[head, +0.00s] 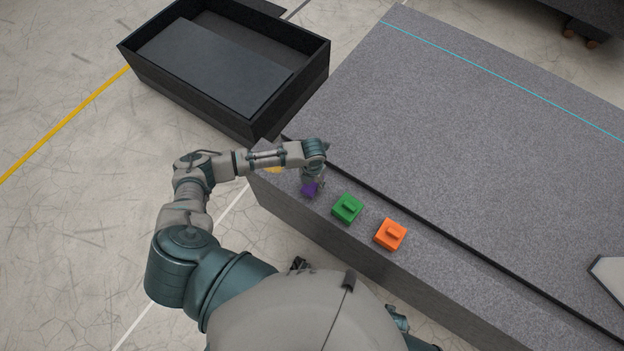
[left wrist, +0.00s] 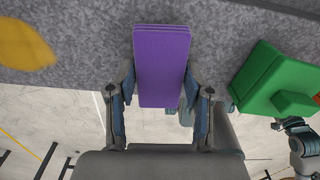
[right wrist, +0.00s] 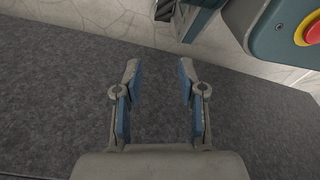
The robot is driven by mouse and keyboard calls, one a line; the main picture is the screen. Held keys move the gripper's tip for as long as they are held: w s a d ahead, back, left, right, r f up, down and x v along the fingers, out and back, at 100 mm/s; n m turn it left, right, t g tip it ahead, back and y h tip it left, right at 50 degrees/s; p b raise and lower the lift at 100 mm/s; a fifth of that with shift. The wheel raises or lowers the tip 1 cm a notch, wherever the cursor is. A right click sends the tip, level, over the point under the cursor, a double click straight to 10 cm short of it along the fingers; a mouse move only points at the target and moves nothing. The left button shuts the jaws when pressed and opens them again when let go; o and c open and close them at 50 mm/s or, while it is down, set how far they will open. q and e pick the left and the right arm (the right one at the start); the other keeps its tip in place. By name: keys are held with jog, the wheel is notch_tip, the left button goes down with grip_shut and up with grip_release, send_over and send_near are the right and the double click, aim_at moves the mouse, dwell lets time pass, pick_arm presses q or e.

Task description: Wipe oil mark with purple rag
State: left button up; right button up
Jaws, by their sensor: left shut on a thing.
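The purple rag (head: 310,190) is a folded, block-like pad near the left end of the granite bed's (head: 480,130) front ledge. In the left wrist view the purple rag (left wrist: 162,65) stands between the two fingers of my left gripper (left wrist: 160,88), which is shut on it. In the head view my left gripper (head: 314,180) is over the ledge, partly hidden by its own wrist. My right gripper (right wrist: 158,85) shows in the right wrist view, open and empty above a grey granite surface. I cannot make out an oil mark in any view.
A green block (head: 347,208) and an orange block (head: 390,234) sit right of the rag on the ledge. A yellow piece (head: 273,169) lies left of it. A black open bin (head: 250,125) stands behind left. A dark groove borders the ledge; the broad bed top is mostly clear.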

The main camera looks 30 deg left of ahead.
pick_arm(q)
jog(key=shift+f+b, duration=0.35)
jog(key=shift+f, duration=0.5)
jog(key=o, duration=1.1)
jog(key=shift+a, duration=0.15)
pick_arm(e)
jog(key=shift+w+a+r, duration=0.25)
jog(key=shift+w+r, duration=0.5)
jog(key=shift+r, duration=0.1)
jog(key=shift+d, duration=0.1)
pick_arm(q)
jog(key=shift+f, duration=0.3)
pick_arm(e)
jog(key=shift+w, duration=0.1)
